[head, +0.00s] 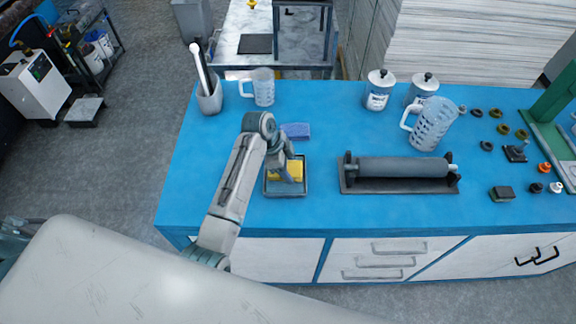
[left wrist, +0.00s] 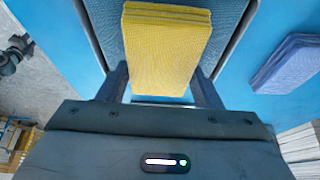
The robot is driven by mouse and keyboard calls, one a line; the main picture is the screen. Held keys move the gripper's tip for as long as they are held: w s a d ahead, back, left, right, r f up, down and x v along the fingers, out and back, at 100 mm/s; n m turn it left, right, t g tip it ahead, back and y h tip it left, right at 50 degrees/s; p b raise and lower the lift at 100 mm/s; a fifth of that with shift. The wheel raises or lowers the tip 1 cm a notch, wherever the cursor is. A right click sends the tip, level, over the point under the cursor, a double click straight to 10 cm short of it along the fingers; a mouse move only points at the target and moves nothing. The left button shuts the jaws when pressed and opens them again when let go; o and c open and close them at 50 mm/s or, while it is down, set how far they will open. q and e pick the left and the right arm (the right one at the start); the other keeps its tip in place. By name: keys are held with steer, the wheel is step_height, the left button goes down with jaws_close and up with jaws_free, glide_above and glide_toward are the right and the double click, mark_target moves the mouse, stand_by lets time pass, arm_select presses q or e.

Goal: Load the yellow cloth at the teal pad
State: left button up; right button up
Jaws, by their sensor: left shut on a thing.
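The yellow cloth (head: 287,171) is a folded yellow block over a dark tray with a teal-grey lining (head: 272,189) on the blue table. My left gripper (head: 289,176) is shut on the yellow cloth from above. In the left wrist view the yellow cloth (left wrist: 166,50) lies between the two fingers, with the textured dark blue-grey pad (left wrist: 105,25) behind it. I cannot tell whether the cloth touches the pad. My right gripper is not in view.
A folded blue cloth (head: 296,131) lies just behind the tray. A roller on a dark stand (head: 400,172) is to the right. A measuring jug (head: 263,88) and a tool holder (head: 209,98) stand at the back left. The table's front left is clear.

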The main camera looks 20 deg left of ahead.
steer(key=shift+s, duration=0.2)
arm_select(q)
steer(key=shift+f, duration=0.1)
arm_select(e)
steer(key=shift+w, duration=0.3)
arm_select(q)
steer(key=shift+f, duration=0.35)
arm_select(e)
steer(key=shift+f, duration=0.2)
arm_select(q)
steer(key=shift+s+f, duration=0.1)
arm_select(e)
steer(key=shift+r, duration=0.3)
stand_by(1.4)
